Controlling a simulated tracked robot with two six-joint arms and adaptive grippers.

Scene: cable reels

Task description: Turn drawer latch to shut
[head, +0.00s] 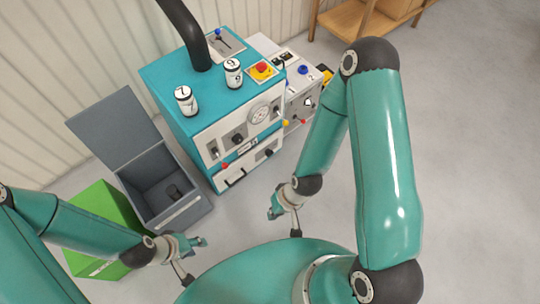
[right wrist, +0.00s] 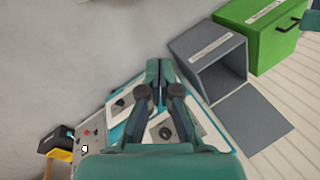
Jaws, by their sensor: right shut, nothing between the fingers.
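The teal cabinet (head: 185,105) stands at centre with white front panels. Its lower drawer front (head: 246,169) has a dark handle (head: 236,179), a small red knob (head: 225,166) and a small dark part (head: 268,153). I cannot tell which of these is the latch, or how it is turned. My right gripper (head: 274,208) is shut and empty, in front of the cabinet and apart from it. In the right wrist view the right gripper (right wrist: 159,68) hides part of the panels. My left gripper (head: 200,242) is in front of the grey bin; its finger gap is unclear.
The open grey bin (head: 188,219) and a green box (head: 86,208) stand left of the cabinet. Two white canisters (head: 186,100) (head: 233,73) and a red button (head: 262,68) are on top. A grey control box (head: 299,82) is at the right. The floor (head: 462,130) at right is clear.

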